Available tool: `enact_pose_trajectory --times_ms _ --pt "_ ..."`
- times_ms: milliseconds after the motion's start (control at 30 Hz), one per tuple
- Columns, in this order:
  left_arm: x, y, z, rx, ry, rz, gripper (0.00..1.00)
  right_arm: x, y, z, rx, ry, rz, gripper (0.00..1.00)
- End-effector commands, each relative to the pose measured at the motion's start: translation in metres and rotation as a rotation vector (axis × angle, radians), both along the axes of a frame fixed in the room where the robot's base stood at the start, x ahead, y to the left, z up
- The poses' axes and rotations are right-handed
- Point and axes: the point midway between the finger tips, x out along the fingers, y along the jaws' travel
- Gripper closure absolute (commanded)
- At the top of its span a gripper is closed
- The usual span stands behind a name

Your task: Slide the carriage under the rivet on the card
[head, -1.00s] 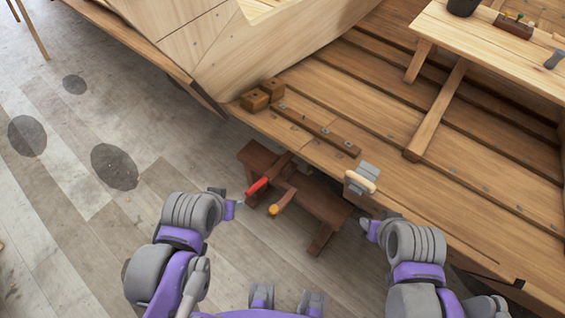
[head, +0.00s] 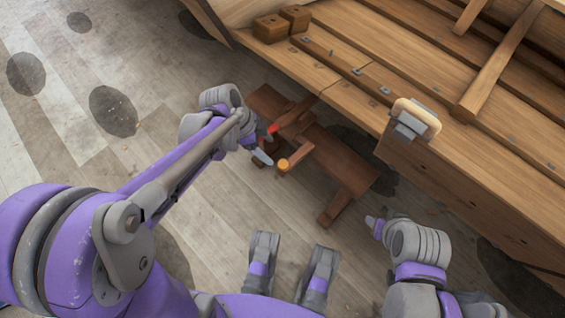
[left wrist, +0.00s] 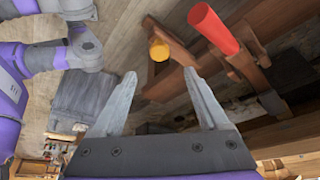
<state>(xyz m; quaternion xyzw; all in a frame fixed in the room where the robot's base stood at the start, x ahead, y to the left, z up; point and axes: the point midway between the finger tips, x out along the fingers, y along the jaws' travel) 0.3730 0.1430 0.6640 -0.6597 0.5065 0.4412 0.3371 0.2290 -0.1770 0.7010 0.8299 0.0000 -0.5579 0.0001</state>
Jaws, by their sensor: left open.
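A low dark-brown wooden stand (head: 345,165) stands on the floor beside the hull. It carries a wooden arm with a red handle (head: 273,128) and another with an orange-tipped end (head: 284,165). My left gripper (head: 262,146) is open and empty close to the red handle. In the left wrist view the open fingers (left wrist: 160,76) point toward the orange tip (left wrist: 159,50), with the red handle (left wrist: 213,28) up and to the right; neither is between them. My right gripper (head: 373,224) is low, right of the stand, its jaws unclear. I cannot make out a card, rivet or carriage for certain.
A grey block with a pale wooden handle (head: 414,118) sits at the hull's edge. Two brown blocks (head: 282,22) and a long strip with metal studs (head: 345,67) lie on the planking (head: 490,160). The floor (head: 60,140) at left is clear.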

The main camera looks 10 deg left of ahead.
Motion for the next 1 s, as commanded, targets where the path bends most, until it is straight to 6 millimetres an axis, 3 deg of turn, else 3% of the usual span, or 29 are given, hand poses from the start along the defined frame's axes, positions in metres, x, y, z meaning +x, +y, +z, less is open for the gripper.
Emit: enact_pose_trajectory --times_ms 533,700,1000 --pt "0.009 -0.033 -0.083 0.001 -0.001 -0.003 0.23 0.005 0.000 -0.035 0.000 0.010 0.000 0.50" --pt "0.010 -0.038 -0.094 0.001 -0.002 -0.002 0.23 0.006 0.000 -0.039 0.000 0.011 0.000 0.50" --pt "0.010 -0.039 -0.096 0.002 -0.002 0.000 0.23 0.006 0.000 -0.039 0.000 0.011 0.000 0.50"
